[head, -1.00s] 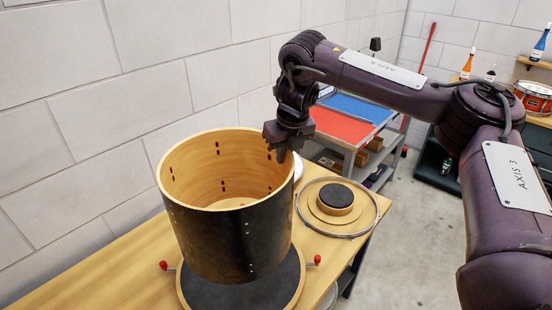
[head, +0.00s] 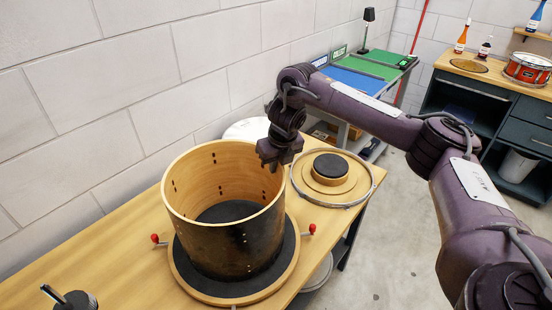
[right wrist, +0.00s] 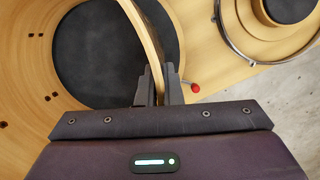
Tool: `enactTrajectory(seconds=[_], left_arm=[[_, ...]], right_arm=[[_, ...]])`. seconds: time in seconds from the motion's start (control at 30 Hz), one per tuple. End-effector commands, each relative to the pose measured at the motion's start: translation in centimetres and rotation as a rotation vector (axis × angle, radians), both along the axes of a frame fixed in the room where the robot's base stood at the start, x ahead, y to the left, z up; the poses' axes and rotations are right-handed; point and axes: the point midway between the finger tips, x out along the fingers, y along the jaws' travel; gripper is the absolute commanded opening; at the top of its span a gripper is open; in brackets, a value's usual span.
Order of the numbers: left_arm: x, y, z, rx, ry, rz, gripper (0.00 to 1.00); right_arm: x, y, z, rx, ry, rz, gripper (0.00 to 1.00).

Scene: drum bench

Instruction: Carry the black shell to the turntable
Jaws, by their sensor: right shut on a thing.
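The black shell (head: 238,245) is an open cylinder, black outside and pale wood inside. It stands upright over the round turntable (head: 188,285), which has a wooden rim and a dark top. The dark top shows through the shell's open bottom in both views. I cannot tell whether the shell's lower edge touches it. My right gripper (head: 272,163) is shut on the shell's right upper rim. In the right wrist view, my right gripper's fingers (right wrist: 158,88) stand on either side of the shell wall (right wrist: 142,35). My left gripper is not in view.
Red-knobbed handles (head: 155,239) flank the turntable. A metal hoop (head: 347,205) lies around a round wooden stand (head: 330,170) at right. A dark object with a metal rod (head: 72,299) is at lower left. The wooden bench (head: 120,245) is clear left of the shell.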

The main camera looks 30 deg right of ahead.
Motion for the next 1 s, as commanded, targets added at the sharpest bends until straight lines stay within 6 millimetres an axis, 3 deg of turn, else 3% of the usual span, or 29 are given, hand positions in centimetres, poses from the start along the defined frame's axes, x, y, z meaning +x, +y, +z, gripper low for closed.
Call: enactTrajectory(seconds=[0.13,0.37,0.57,0.87,1.0], left_arm=[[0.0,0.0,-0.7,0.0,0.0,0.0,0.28],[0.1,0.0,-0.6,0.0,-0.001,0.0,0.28],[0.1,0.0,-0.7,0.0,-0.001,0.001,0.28],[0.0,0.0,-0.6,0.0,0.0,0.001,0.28],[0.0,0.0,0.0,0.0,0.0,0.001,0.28]], right_arm=[[0.1,0.2,-1.4,0.008,-0.005,-0.002,0.0],[0.2,0.1,-1.4,0.006,-0.008,-0.002,0.0],[0.0,0.0,-1.7,0.001,0.0,-0.002,0.28],[0.0,0.0,-1.5,0.0,-0.001,-0.002,0.28],[-0.2,-0.1,0.0,-0.002,-0.005,-0.001,0.28]])
